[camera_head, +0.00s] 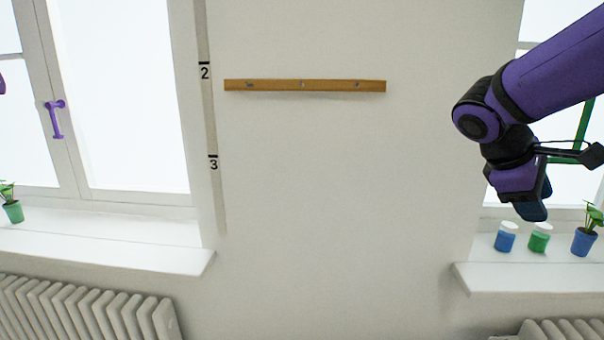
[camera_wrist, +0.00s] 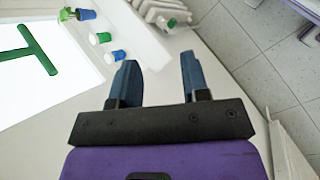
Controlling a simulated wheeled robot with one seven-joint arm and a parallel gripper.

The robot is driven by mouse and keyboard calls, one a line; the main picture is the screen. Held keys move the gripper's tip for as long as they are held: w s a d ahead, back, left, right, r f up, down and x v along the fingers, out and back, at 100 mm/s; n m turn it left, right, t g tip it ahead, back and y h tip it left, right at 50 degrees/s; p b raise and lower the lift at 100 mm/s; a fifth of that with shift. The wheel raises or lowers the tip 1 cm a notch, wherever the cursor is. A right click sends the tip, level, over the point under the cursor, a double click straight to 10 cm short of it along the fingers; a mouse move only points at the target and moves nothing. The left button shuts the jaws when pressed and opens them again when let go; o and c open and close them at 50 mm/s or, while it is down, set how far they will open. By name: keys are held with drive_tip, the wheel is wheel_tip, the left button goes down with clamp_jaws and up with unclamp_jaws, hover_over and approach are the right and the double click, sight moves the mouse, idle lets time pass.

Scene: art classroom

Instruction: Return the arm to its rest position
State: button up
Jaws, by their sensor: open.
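My purple arm reaches in from the upper right in the head view, bent at a dark joint. My gripper (camera_head: 536,205) hangs at its end, in front of the right window and above the sill. In the wrist view my gripper (camera_wrist: 156,80) shows two blue fingers spread apart with nothing between them. It is open and empty. In the head view the fingers overlap and their tips point down.
The right sill (camera_head: 520,278) bears a blue jar (camera_head: 506,240), a green jar (camera_head: 539,241) and a potted plant (camera_head: 584,240). A wooden rail (camera_head: 305,86) is on the wall. A radiator (camera_head: 85,310) stands below the left sill (camera_head: 110,245). The wall's middle is clear.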

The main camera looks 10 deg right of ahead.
drive_tip(key=s+a+m+t+y, duration=0.6)
drive_tip(key=s+a+t+y, duration=0.1)
drive_tip(key=a, duration=0.6)
drive_tip(key=shift+s+r+y, duration=0.3)
drive_tip(key=shift+r, duration=0.1)
